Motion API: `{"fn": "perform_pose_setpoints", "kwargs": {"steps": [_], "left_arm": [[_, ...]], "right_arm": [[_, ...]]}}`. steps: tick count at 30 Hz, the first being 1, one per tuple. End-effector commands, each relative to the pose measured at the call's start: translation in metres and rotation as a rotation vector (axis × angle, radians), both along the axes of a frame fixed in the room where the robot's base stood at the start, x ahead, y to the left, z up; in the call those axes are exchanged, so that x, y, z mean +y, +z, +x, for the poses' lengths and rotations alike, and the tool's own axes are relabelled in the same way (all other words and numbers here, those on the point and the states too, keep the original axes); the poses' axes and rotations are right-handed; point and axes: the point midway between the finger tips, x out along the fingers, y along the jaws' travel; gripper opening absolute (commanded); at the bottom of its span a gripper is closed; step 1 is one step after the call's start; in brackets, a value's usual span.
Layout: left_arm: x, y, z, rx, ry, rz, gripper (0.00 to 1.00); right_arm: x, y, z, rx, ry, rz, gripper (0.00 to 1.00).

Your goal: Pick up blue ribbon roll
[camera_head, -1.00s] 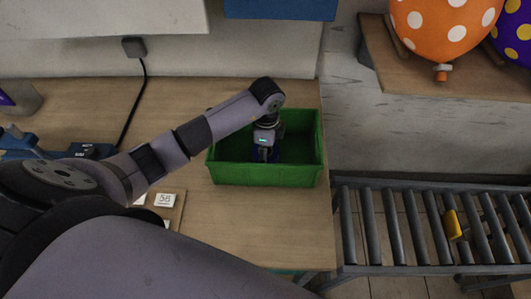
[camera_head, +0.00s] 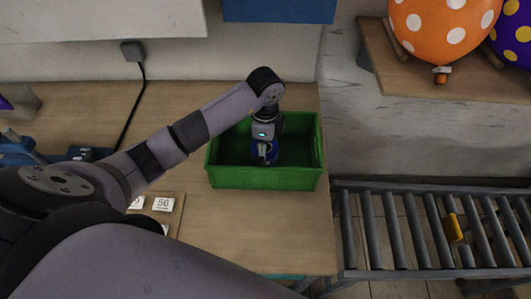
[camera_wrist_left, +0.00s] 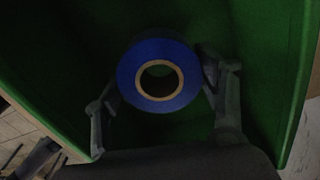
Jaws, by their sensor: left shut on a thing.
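The blue ribbon roll (camera_head: 264,153) is inside the green crate (camera_head: 268,179), with my left gripper (camera_head: 264,148) on it. The left wrist view shows the roll (camera_wrist_left: 140,88) face on, a blue ring with a pale core and an open centre. The fingers of my left gripper (camera_wrist_left: 158,85) are on either side of the roll and shut on it. The green walls of the crate (camera_wrist_left: 265,60) surround it in that view. I cannot tell how high the roll is above the crate floor. My right gripper is out of view.
The crate stands on a wooden table (camera_head: 235,225) with bare surface in front. White number cards (camera_head: 163,204) lie at the left. A roller conveyor (camera_head: 400,225) with a yellow object (camera_head: 453,228) runs at the right. An orange dotted balloon (camera_head: 440,30) is on a shelf above.

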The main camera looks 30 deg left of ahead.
Motion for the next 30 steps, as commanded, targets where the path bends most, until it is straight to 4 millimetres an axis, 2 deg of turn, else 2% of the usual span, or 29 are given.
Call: {"fn": "perform_pose_setpoints", "kwargs": {"steps": [6, 9, 15, 22, 30], "left_arm": [[0.000, 0.052, 0.002, -0.009, -0.001, -0.001, 0.36], [0.001, 0.083, 0.002, -0.010, -0.001, 0.003, 0.36], [0.001, 0.124, 0.002, -0.006, -0.001, 0.003, 0.36], [0.000, 0.152, 0.001, -0.005, -0.001, 0.001, 0.36], [0.000, 0.164, 0.000, -0.001, 0.001, 0.000, 0.36]], "right_arm": [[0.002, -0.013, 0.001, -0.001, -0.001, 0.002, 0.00], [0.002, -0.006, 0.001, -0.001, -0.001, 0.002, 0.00], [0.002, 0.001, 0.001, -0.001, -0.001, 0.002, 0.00], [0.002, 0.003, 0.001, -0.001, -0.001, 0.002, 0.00], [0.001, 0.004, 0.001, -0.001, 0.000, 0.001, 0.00]]}}
